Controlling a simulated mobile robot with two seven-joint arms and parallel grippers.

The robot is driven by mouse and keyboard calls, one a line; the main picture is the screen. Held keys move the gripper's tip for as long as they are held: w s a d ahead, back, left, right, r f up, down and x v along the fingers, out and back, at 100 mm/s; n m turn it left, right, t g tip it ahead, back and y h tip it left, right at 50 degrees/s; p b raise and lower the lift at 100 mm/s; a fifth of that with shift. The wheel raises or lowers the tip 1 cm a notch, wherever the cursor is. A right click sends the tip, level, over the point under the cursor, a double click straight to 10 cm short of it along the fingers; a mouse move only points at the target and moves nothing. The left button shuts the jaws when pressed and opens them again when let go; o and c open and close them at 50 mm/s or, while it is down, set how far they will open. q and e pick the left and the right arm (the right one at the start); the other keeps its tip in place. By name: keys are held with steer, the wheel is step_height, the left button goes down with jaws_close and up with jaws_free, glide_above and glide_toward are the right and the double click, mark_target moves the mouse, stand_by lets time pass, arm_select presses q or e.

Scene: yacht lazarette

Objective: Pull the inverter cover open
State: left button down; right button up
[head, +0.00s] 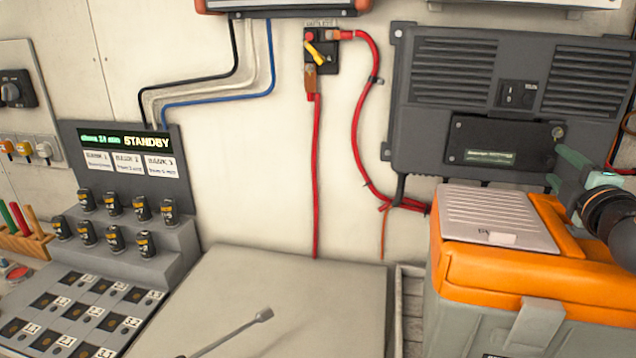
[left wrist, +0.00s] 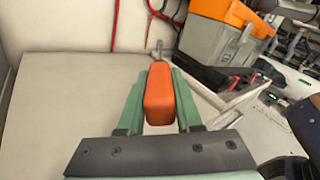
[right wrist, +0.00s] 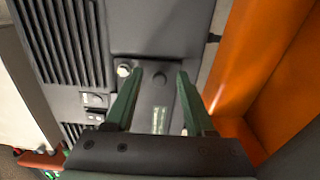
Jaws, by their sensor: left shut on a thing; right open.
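The inverter (head: 470,95) is a dark grey finned box on the back wall. Its black rectangular cover (head: 480,140) sits flat against the front, with a small green label and a round knob (head: 558,132) at its upper right. My right gripper (head: 568,165) is just right of the cover. In the left wrist view, my left gripper (left wrist: 160,85) is shut on an orange-handled tool (left wrist: 158,98), whose metal shaft (head: 235,331) shows in the head view.
A grey toolbox (head: 490,300) with an orange lid stands below the inverter, close under my right arm. A pale bench top (head: 280,285) is mostly clear. A stepped rack (head: 130,235) with several black cylinders stands left. Red cables (head: 365,140) run down the wall.

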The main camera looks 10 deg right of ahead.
steer(key=shift+w+a, duration=0.2)
steer(key=shift+w, duration=0.35)
jaws_close()
stand_by(1.3)
